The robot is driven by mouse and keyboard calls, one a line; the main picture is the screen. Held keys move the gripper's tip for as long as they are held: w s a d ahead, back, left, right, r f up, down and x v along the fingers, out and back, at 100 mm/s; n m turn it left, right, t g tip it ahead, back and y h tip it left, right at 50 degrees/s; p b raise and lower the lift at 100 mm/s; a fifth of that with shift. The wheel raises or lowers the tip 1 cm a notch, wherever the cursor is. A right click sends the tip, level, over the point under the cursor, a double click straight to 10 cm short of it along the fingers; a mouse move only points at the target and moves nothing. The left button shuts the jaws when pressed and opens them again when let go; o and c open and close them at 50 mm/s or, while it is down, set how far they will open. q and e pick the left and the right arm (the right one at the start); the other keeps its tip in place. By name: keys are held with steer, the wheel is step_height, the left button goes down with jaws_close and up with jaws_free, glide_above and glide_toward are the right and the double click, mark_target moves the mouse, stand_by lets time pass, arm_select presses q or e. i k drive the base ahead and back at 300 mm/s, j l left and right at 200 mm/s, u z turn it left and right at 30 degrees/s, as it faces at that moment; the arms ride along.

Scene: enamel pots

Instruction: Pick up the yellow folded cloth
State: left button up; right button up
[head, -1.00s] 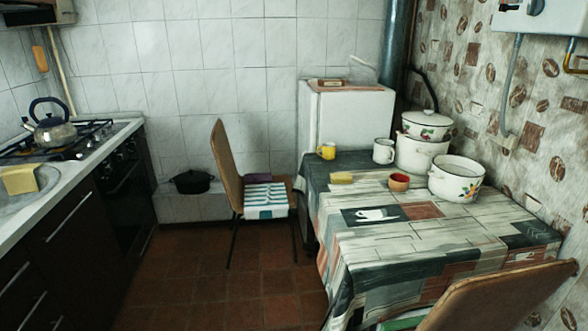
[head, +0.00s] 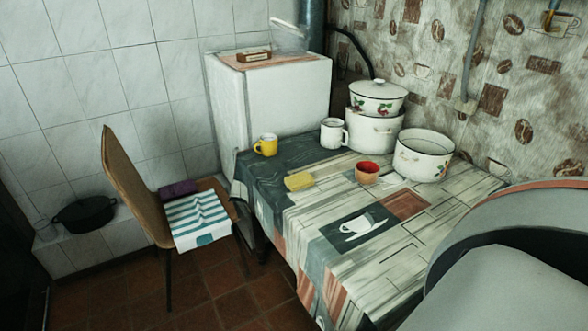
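A small yellow folded cloth (head: 299,181) lies flat on the patterned tablecloth of the table (head: 400,240), near the table's left edge. At this size I cannot tell for sure whether it is cloth or sponge. Nothing touches it. Neither of my grippers shows in the head view. A large grey rounded part of my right arm fills the lower right corner and hides the near right part of the table.
A yellow mug (head: 266,145), a white mug (head: 333,134), a red bowl (head: 367,173), a lidded white pot (head: 376,120) and an open white pot (head: 423,157) stand around the cloth's far and right sides. A chair (head: 137,185) with a striped towel (head: 198,216) stands left of the table.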

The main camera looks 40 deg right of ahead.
mark_target(303, 180)
steer(key=i+z, duration=0.35)
steer(key=i+j+z, duration=0.2)
steer(key=z, duration=0.2)
steer(key=i+j+z, duration=0.2)
steer(key=z, duration=0.15)
steer(key=i+j+z, duration=0.15)
steer(key=z, duration=0.2)
steer(key=i+j+z, duration=0.15)
steer(key=j+z, duration=0.25)
steer(key=i+j+z, duration=0.1)
steer(key=z, duration=0.25)
